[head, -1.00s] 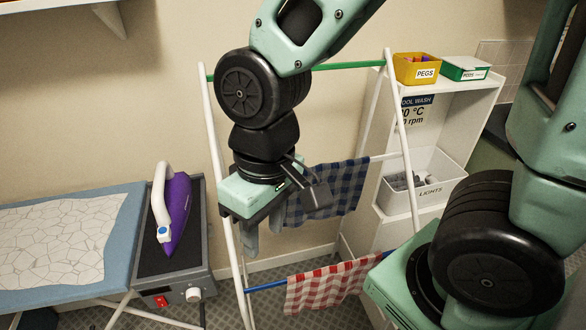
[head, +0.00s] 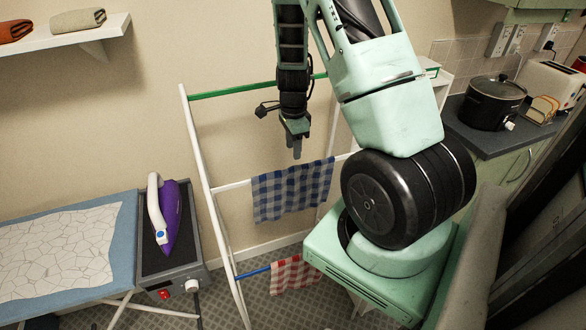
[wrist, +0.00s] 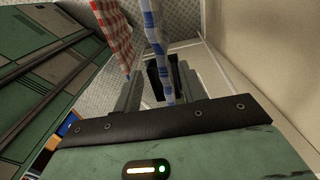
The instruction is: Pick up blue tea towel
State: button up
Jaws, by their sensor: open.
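The blue and white checked tea towel (head: 290,193) hangs over the white middle rail of the drying rack (head: 226,186). My gripper (head: 297,154) points down just above the towel's top edge in the head view. It is open. In the wrist view the towel (wrist: 153,30) shows nearly edge-on, with its near end between the open fingers of my gripper (wrist: 158,82). I cannot tell whether either finger touches it.
A red checked towel (head: 296,275) hangs on the blue lower rail, and at left in the wrist view (wrist: 113,32). The green top rail (head: 245,90) runs behind my arm. A worktop holds a black pot (head: 493,102).

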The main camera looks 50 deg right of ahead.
aim_at(293, 168)
notch_tip(293, 168, down, 9)
jog(key=b, duration=0.7)
grip_shut()
notch_tip(293, 168, up, 8)
jog(key=p, duration=0.6)
jog(key=shift+f+p, duration=0.25)
jog(key=shift+p, duration=0.05)
jog(key=shift+f, duration=0.2)
